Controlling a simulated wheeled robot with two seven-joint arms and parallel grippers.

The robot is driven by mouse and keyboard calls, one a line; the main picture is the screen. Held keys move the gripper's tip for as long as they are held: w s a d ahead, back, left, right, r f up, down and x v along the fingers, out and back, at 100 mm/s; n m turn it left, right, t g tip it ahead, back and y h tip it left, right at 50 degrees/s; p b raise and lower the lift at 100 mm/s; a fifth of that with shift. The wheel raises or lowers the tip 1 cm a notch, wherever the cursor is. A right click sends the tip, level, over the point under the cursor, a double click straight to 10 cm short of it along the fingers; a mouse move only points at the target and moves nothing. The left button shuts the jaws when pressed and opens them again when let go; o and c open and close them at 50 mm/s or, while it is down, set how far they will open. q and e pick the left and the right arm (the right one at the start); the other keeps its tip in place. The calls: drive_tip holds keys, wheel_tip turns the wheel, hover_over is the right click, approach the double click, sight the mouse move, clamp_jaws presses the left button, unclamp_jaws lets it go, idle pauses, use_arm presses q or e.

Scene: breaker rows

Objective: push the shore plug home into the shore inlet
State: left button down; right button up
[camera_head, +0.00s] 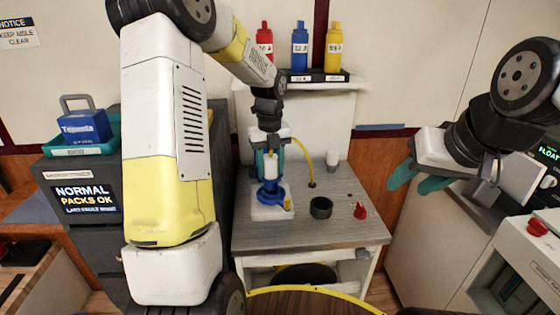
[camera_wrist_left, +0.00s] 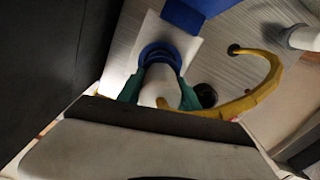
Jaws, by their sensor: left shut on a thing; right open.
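The shore plug (camera_head: 270,168) is a white cylinder with a yellow cable, and it also shows in the left wrist view (camera_wrist_left: 160,86). The shore inlet (camera_head: 269,194) is a blue round socket on a white base plate on the grey bench; its blue ring shows in the left wrist view (camera_wrist_left: 161,51). My left gripper (camera_head: 269,172) is shut on the plug, a teal finger on each side. The plug stands roughly upright over the inlet; how deep its end sits is hidden. My right gripper (camera_head: 420,180) is open and empty, right of the bench.
A yellow cable (camera_head: 305,157) arcs from the plug to a hole in the bench (camera_head: 350,237). A black ring (camera_head: 321,208), a red knob (camera_head: 360,210) and a white cylinder (camera_head: 332,159) stand right of the inlet. Red, blue and yellow bottles (camera_head: 300,47) stand on a shelf behind.

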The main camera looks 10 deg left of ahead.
sight(270, 156)
use_arm(q)
drive_tip(key=shift+f, duration=2.35)
drive_tip(key=c, duration=0.7)
unclamp_jaws()
wheel_tip(270, 156, up, 8)
drive_tip(key=shift+f, duration=0.1)
